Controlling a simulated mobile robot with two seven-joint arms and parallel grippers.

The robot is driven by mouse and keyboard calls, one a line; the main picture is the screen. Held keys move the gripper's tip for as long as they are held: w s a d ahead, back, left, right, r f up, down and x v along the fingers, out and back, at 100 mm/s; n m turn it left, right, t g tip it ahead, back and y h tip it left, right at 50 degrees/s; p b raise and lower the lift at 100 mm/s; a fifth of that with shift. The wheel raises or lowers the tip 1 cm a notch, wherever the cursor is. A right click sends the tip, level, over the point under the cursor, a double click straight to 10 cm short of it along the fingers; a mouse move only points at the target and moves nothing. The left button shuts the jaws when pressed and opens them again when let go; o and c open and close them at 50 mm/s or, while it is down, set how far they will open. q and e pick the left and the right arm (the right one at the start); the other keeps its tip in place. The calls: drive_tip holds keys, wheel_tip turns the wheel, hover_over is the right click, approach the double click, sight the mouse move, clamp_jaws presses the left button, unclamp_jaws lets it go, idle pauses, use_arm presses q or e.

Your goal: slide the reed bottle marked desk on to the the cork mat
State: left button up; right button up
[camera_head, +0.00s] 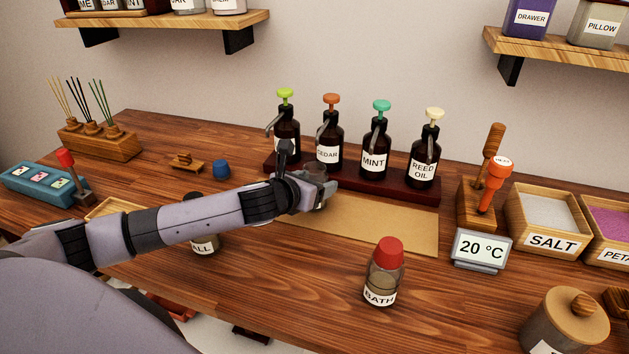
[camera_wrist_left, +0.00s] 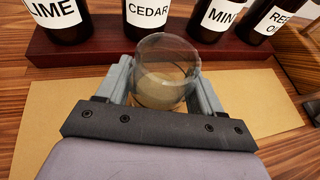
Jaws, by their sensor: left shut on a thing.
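My left gripper (camera_head: 313,188) is shut on a small uncapped glass bottle (camera_head: 316,171) with liquid in it. In the left wrist view the glass bottle (camera_wrist_left: 166,62) sits between the two fingers, over or on the tan cork mat (camera_wrist_left: 55,115); whether it touches the mat is hard to tell. No label shows on it, so I cannot read whether it says desk. In the head view the cork mat (camera_head: 385,224) lies before the row of pump bottles. Two other bottles stand off the mat: red-capped BATH (camera_head: 384,277) and one ending in "ALL" (camera_head: 204,243), partly behind my arm. My right gripper is out of view.
Pump bottles, including MINT (camera_head: 374,158) and REED OIL (camera_head: 423,165), stand on a dark rack (camera_head: 390,192) right behind the mat. A thermometer display (camera_head: 481,250) and a SALT box (camera_head: 551,243) are at right. A reed stand (camera_head: 100,144) is at far left.

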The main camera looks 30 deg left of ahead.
use_arm(q)
drive_tip(key=o, duration=1.3)
drive_tip(key=shift+v, duration=3.6)
